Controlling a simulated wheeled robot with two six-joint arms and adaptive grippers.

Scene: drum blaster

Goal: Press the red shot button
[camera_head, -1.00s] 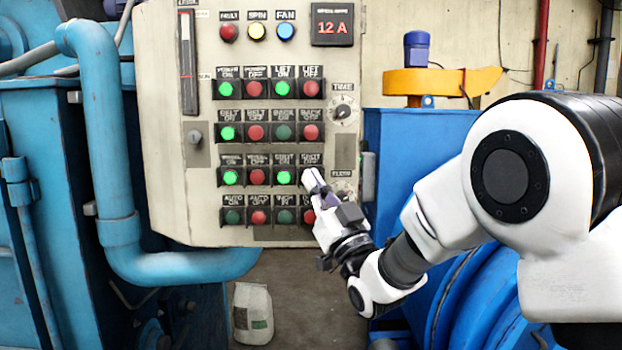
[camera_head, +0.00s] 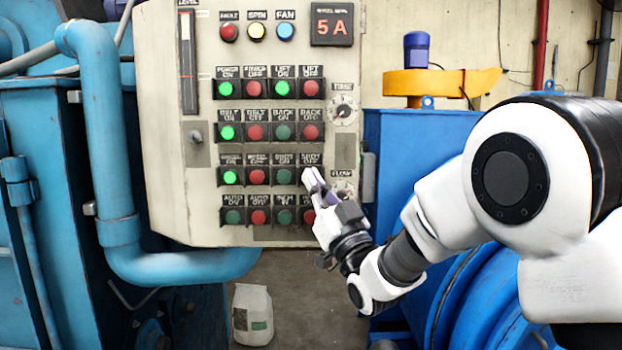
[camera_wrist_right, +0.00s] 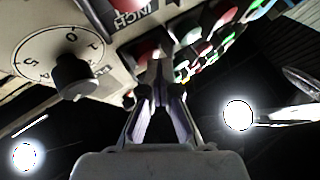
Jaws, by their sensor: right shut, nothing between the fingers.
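The red shot button is the right-hand one in the third button row of the control panel (camera_head: 165,130). In the head view it is hidden behind the tip of my right gripper (camera_head: 312,182). In the right wrist view the gripper (camera_wrist_right: 158,72) is shut and empty, its fingertips over or against a red button (camera_wrist_right: 149,47), most likely the shot button. I cannot tell whether it is pressed in. The green shot button (camera_head: 284,177) beside it is dark. My left gripper is not in view.
The display (camera_head: 332,25) reads 5 A. Dark buttons (camera_head: 284,217) sit in the row below. A flow knob (camera_wrist_right: 75,75) is close to the gripper. A blue pipe (camera_head: 105,150) runs left of the panel; a white bag (camera_head: 252,312) stands on the floor.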

